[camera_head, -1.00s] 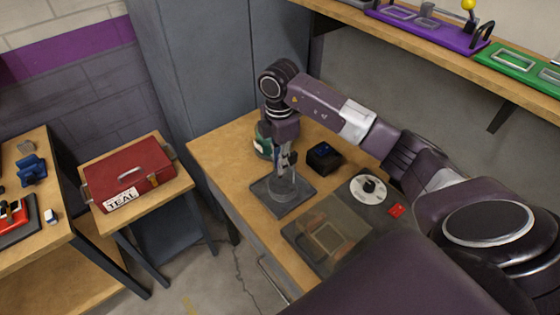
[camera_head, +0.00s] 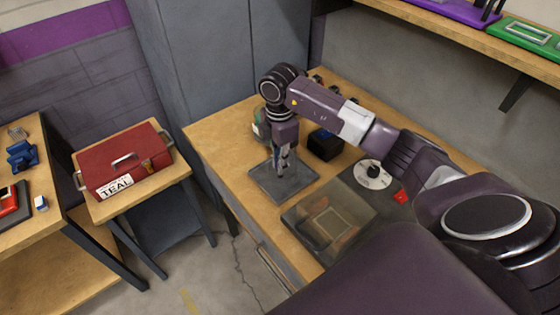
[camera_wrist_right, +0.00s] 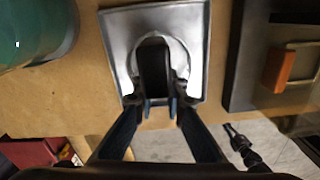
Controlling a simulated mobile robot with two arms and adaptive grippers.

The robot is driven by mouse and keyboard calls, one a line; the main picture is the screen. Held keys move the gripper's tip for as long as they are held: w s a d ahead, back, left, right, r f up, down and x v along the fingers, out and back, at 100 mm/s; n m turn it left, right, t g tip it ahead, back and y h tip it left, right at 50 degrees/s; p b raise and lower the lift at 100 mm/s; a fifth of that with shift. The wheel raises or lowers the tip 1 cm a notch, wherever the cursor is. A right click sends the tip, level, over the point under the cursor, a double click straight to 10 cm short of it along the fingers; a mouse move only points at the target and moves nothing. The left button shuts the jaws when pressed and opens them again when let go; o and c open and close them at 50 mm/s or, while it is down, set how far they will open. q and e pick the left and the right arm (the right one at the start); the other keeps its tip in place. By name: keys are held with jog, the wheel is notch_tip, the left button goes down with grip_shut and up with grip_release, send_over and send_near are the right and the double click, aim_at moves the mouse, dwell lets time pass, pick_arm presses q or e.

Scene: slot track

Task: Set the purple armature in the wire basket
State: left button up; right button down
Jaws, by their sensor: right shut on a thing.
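My right gripper (camera_head: 283,163) points down over a grey square plate (camera_head: 262,187) on the wooden bench. In the right wrist view its fingers are shut on a dark, elongated thing (camera_wrist_right: 154,68). That thing looks black rather than purple, so I cannot tell whether it is the armature. It is framed by a pale round outline on the silvery square plate (camera_wrist_right: 118,25). I cannot tell whether it touches the plate. I cannot make out a wire basket with certainty. My left gripper is not in view.
A teal container (camera_wrist_right: 30,35) stands left of the plate. A black box (camera_head: 325,145), a white disc (camera_head: 372,174) and a dark tray (camera_head: 300,218) lie to the right on the bench. A red toolbox (camera_head: 125,165) labelled TEAL sits on the small table at left.

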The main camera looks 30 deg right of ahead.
jog(key=shift+f, duration=0.15)
dwell(0.5)
jog(key=c, duration=1.9)
grip_release()
notch_tip(320, 180, up, 12)
